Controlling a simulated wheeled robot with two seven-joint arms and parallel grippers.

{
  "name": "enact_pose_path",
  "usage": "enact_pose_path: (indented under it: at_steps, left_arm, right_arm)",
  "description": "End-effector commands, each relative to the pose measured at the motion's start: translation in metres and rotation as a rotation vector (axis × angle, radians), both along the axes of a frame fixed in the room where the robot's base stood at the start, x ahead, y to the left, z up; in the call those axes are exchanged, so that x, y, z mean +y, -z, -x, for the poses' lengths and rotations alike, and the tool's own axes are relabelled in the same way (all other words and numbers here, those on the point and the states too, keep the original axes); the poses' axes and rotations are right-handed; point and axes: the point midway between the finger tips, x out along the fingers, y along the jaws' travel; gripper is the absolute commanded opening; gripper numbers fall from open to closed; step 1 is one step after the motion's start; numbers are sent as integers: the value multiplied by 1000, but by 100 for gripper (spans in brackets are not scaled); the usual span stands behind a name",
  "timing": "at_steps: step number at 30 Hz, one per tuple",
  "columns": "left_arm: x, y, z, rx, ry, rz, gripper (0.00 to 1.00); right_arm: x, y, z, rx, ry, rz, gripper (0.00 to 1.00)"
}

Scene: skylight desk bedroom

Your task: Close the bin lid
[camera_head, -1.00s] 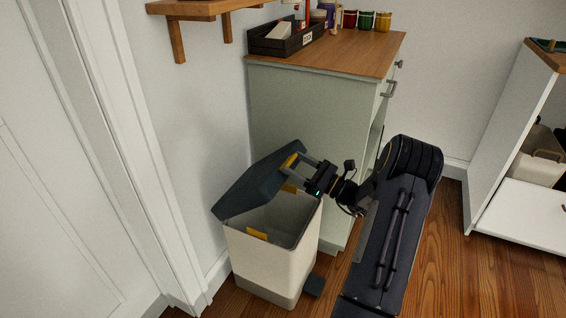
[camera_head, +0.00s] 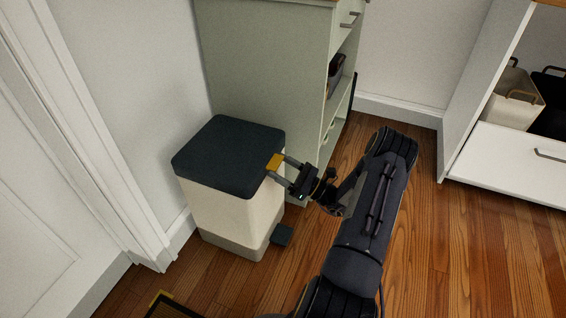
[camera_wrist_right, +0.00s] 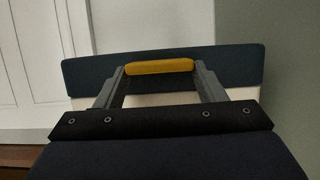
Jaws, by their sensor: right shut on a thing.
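The bin (camera_head: 222,212) is a cream box with a grey base, standing on the floor beside the cabinet. Its dark lid (camera_head: 228,152) lies flat over the top, with no opening visible. A yellow tab (camera_head: 273,162) is on the lid's right edge. My right gripper (camera_head: 280,169) is at that edge, shut on the yellow tab. In the right wrist view the yellow tab (camera_wrist_right: 158,67) sits between the two fingertips, with the dark lid edge (camera_wrist_right: 235,66) behind it. My left gripper is not in view.
A dark pedal (camera_head: 282,235) sticks out at the bin's foot. A pale green cabinet (camera_head: 265,70) stands behind the bin, and a white wall and door frame are on the left. A white shelf unit is at the right. A dark, yellow-edged object (camera_head: 172,306) shows at the bottom left.

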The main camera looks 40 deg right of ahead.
Motion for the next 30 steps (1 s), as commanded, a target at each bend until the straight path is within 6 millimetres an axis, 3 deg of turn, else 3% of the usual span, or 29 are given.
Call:
enact_pose_path:
  at_steps: [3,16,17,18,21,30]
  left_arm:
    - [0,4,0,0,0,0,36]
    - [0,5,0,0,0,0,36]
    - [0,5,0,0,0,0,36]
    - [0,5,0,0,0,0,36]
    - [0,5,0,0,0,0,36]
    - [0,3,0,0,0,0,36]
  right_arm:
    - [1,12,0,-1,4,-5,22]
    - [2,17,2,0,1,-9,23]
    - [2,17,2,0,1,-9,68]
    - [2,16,2,-1,0,-9,73]
    - [2,14,1,-5,1,-8,85]
    - [1,12,2,-11,1,-7,85]
